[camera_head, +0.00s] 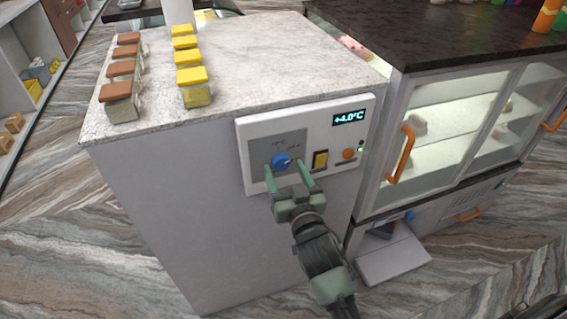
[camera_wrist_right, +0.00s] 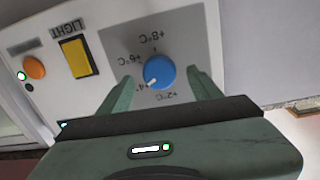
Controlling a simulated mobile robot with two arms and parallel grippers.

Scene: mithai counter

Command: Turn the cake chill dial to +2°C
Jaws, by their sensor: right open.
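The cake chill dial (camera_head: 281,161) is a blue round knob on a grey plate of the white control panel (camera_head: 255,130). The panel display (camera_head: 349,118) reads +4.0°C. In the right wrist view the dial (camera_wrist_right: 158,72) has a white pointer mark aimed near the +4 label, with +2°C, +6°C and +8°C printed around it. My right gripper (camera_head: 291,176) is open, its green fingers on either side of the dial. In the right wrist view its fingers (camera_wrist_right: 160,92) reach towards the dial; I cannot tell whether they touch it. My left gripper is not in view.
A yellow LIGHT switch (camera_head: 320,160) and an orange button (camera_head: 348,154) sit beside the dial. Jars with yellow lids (camera_head: 190,75) and brown lids (camera_head: 120,90) stand on the counter top (camera_head: 250,60). A glass display case with orange handles (camera_head: 402,155) stands at right.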

